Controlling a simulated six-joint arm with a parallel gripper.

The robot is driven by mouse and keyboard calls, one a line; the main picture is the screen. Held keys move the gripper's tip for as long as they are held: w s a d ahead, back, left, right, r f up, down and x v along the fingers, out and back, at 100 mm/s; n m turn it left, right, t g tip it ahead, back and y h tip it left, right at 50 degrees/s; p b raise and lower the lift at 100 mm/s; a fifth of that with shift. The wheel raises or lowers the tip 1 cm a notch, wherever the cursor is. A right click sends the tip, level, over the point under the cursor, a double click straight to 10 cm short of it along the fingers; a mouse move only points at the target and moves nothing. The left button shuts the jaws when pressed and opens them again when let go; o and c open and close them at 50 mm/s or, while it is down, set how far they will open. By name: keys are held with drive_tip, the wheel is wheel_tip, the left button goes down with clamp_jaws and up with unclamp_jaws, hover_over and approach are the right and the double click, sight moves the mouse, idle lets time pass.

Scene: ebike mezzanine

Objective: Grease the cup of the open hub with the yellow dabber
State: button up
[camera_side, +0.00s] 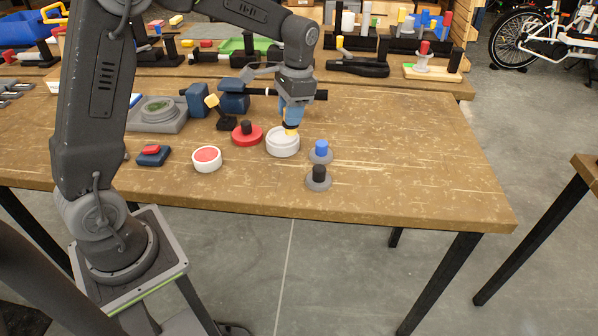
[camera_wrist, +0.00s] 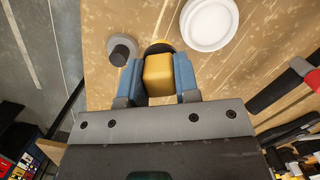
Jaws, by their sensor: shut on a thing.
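My gripper (camera_side: 291,112) has blue fingers, which also show in the wrist view (camera_wrist: 159,78). It is shut on the yellow dabber (camera_wrist: 158,74), whose yellow end (camera_side: 291,132) points down in the side view. A black rounded part shows beyond the yellow block in the wrist view. The yellow end overlaps the back rim of a round white pot (camera_side: 283,146); I cannot tell if they touch. In the wrist view the white pot (camera_wrist: 208,22) lies beyond the fingers, to the right.
A white pot with a red top (camera_side: 207,157), a red disc with a black knob (camera_side: 246,134), and grey discs with a blue knob (camera_side: 320,151) and a black knob (camera_side: 319,177) stand nearby. A blue clamp with a dark bar (camera_side: 233,97) is behind. The bench's front right is clear.

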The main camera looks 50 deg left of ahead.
drive_tip(key=w+a, duration=0.2)
drive_tip(key=a, duration=0.5)
drive_tip(key=shift+w+f, duration=0.2)
drive_tip(key=shift+f, duration=2.8)
drive_tip(key=shift+f, duration=0.3)
drive_tip(key=shift+w+d, duration=0.15)
drive_tip(key=shift+w+d, duration=0.2)
drive_tip(key=shift+s+a, duration=0.1)
drive_tip(key=shift+a, duration=0.05)
drive_tip(key=shift+s+a, duration=0.2)
drive_tip(key=shift+s, duration=0.05)
drive_tip(key=shift+s+a, duration=0.1)
